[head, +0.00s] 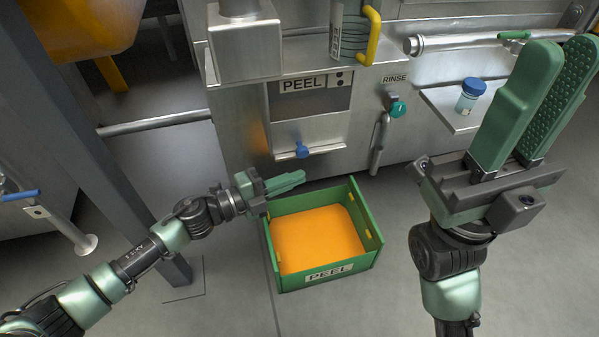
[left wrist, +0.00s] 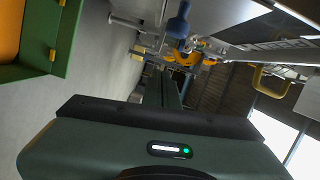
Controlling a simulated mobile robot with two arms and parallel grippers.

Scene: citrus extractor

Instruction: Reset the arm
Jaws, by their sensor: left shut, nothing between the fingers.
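My left gripper (head: 300,178) is shut with nothing between its green fingers. In the head view it points right, over the back left edge of the green PEEL bin (head: 328,272) and below the blue knob (head: 302,150) of the PEEL chute. The left wrist view shows its dark body at the bottom, and the fingers (left wrist: 170,88) are shadowed there. The blue knob also shows near the top of that view (left wrist: 179,22). My right gripper (head: 566,52) is raised at the right, pointing up. Its fingers are apart, with a textured inner pad showing and nothing seen between them.
The bin holds a flat orange mass (head: 318,240) and stands on the grey floor. A blue-lidded jar (head: 470,96) sits on a steel shelf (head: 440,105). A green RINSE knob (head: 397,109) is on the machine. A grey post (head: 95,150) stands at left.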

